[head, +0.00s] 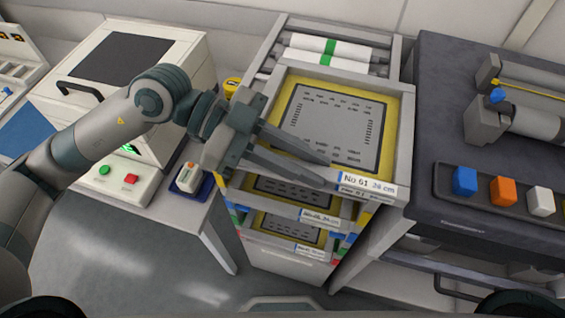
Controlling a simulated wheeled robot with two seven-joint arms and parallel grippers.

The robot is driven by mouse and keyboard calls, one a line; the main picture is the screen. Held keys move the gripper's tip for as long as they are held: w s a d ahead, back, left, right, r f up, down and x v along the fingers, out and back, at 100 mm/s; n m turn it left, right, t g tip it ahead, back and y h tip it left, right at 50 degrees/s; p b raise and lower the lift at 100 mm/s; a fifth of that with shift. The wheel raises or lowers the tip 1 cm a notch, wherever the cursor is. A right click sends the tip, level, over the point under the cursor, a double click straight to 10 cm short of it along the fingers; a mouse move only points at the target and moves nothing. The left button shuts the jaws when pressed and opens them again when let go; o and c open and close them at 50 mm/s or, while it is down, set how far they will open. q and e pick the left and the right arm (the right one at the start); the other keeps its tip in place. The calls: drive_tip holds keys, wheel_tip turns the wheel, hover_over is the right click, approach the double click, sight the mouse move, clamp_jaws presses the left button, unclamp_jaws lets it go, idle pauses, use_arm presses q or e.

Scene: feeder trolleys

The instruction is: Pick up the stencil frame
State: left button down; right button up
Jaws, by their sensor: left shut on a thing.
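The stencil frame (338,125) is the top one in the rack, a grey frame with a yellow border around a grey perforated sheet. The fingers hide part of that edge. The frame appears level and still in line with the rack; I cannot tell whether it is raised. My right gripper is not in view.
More labelled frames (290,228) sit in lower slots of the rack. White rolls with green bands (325,50) lie behind. A white machine (130,60) stands left, with a button box (118,178). A dark bench (440,95) with coloured blocks stands close on the right.

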use_arm(q)
drive_tip(key=s+d+r, duration=0.2)
drive_tip(key=d, duration=0.1)
drive_tip(key=s+d+r, duration=0.1)
drive_tip(key=d, duration=0.1)
drive_tip(key=shift+d+r+b, duration=0.2)
drive_tip(key=shift+r+b, duration=0.15)
drive_tip(key=shift+r, duration=0.05)
